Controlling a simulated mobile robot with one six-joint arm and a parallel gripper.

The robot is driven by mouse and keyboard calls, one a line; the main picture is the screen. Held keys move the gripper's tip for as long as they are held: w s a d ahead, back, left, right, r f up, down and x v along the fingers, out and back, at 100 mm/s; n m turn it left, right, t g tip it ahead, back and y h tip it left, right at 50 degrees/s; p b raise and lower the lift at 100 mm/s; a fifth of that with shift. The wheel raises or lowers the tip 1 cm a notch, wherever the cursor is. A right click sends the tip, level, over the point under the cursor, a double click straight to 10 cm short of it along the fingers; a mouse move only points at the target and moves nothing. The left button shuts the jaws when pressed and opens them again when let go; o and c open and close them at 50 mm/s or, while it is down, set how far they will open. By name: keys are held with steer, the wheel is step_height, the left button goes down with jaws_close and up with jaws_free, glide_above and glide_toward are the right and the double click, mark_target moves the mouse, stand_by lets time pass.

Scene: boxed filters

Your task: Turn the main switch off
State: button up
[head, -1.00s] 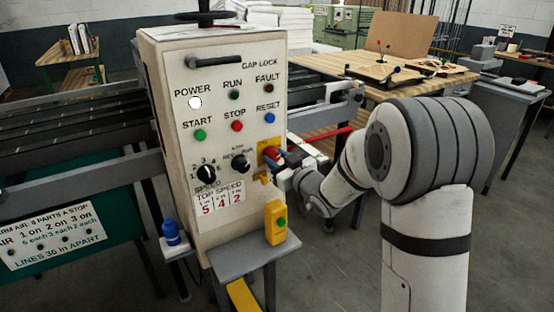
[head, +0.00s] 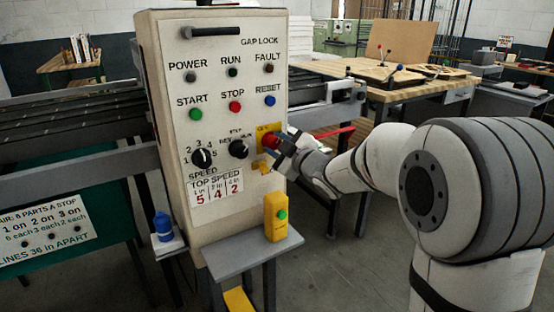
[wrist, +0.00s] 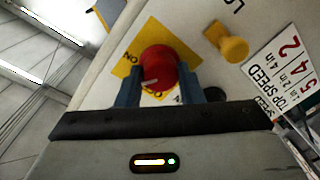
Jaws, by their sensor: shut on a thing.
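The main switch is a red round knob (head: 269,140) on a yellow plate at the lower right of the white control panel (head: 222,130). My gripper (head: 279,150) reaches it from the right. The POWER lamp (head: 190,76) is dark.
A yellow box with a green button (head: 276,216) stands on a grey shelf (head: 245,252) below the switch. A yellow tab (head: 261,167) is just under the plate. A blue bottle (head: 163,227) stands at the left. A wooden workbench (head: 400,85) is behind my arm.

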steer(key=n+b, duration=0.6)
steer(key=shift+a+f+h+b, duration=0.1)
steer(key=shift+f+h+b, duration=0.2)
steer(key=shift+b, duration=0.05)
steer(key=n+b, duration=0.3)
steer(key=n, duration=0.1)
steer(key=shift+r, duration=0.15)
steer(key=shift+n+b, duration=0.3)
steer(key=shift+b, duration=0.1)
steer(key=o, duration=1)
steer(key=shift+r, duration=0.1)
steer(key=shift+s, duration=0.1)
steer(key=p+v, duration=0.1)
steer(key=v, duration=0.6)
steer(key=shift+s, duration=0.35)
